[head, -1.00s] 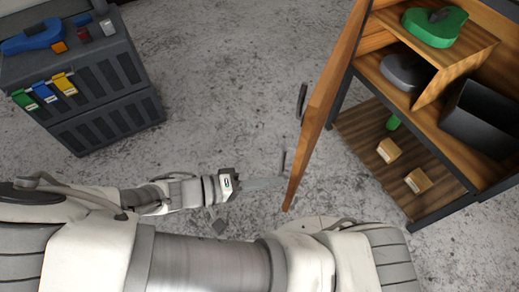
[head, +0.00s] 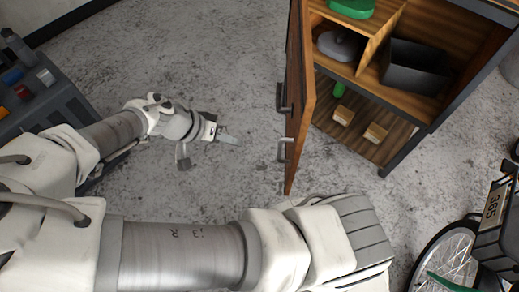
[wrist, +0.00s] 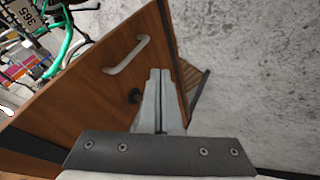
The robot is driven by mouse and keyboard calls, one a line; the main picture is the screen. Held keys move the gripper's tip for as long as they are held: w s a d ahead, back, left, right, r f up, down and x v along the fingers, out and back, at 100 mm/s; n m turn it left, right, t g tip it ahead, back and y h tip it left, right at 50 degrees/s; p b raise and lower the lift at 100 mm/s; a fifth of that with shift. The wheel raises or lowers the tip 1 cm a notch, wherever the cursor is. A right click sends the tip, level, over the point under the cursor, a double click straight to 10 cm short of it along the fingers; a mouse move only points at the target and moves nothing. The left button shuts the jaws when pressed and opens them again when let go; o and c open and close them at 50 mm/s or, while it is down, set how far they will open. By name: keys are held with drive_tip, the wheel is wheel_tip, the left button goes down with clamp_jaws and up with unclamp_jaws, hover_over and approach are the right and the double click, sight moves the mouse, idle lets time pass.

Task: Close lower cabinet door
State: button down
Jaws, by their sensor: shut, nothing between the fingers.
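The wooden cabinet door (head: 298,115) stands open, swung out from the left side of the cabinet (head: 398,160). A dark handle (head: 283,98) and a lighter bar handle (head: 284,147) below it show on its outer face. In the wrist view the door (wrist: 85,105) fills the left, with a pale handle (wrist: 127,55) and a dark round part. I cannot tell whether one or two door panels stand there. My gripper (head: 229,139) is left of the door and apart from it in the head view. Its fingers (wrist: 160,75) are together and empty, overlapping the door's edge in the wrist view.
The cabinet's shelves hold a black bin (head: 414,72), a grey item (head: 338,45) and small boxes (head: 375,132). A bike (head: 460,255) stands at right, and a dark tool cabinet (head: 40,95) at left. Bare concrete floor lies between.

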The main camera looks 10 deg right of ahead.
drive_tip(key=s+d+r+b+x, duration=0.1)
drive_tip(key=b+x, duration=0.3)
drive_tip(key=x, duration=0.7)
drive_tip(key=shift+s+d+b, duration=0.25)
drive_tip(key=shift+d+b, duration=0.05)
drive_tip(key=shift+d, duration=0.5)
drive_tip(key=shift+d, duration=0.1)
